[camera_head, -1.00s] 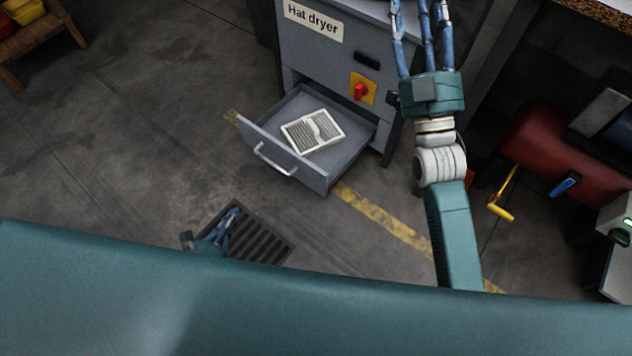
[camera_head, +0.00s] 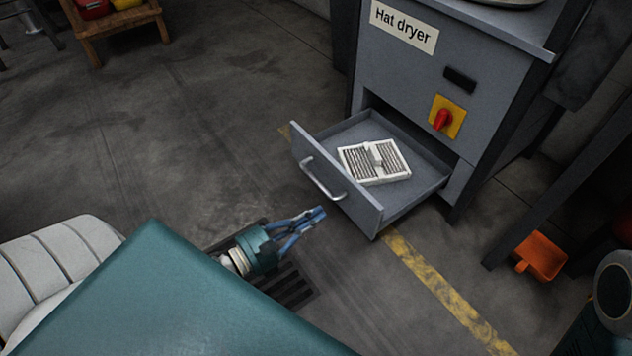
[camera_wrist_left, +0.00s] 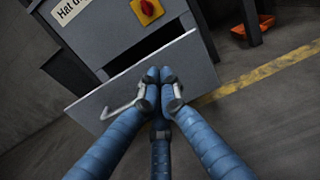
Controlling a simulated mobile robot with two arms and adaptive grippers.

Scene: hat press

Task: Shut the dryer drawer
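The dryer drawer (camera_head: 357,203) is pulled out of the grey hat dryer (camera_head: 405,75) in the head view. A silver bar handle (camera_head: 322,180) is on its front. A white slatted filter-like piece (camera_head: 375,163) lies inside the drawer. My left gripper (camera_head: 318,214) is low in front of the drawer, near the lower right part of its front. In the left wrist view its fingertips (camera_wrist_left: 161,76) are together and empty, in front of the drawer front (camera_wrist_left: 185,65) and right of the handle (camera_wrist_left: 120,103). Whether they touch it I cannot tell. My right gripper is not in view.
A red knob on a yellow plate (camera_head: 445,117) is on the dryer's front. A floor grate (camera_head: 290,287) lies under my left gripper. A yellow floor line (camera_head: 430,275) runs right of the drawer. An orange bin (camera_head: 540,256) stands at right, a wooden stand (camera_head: 120,22) at upper left.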

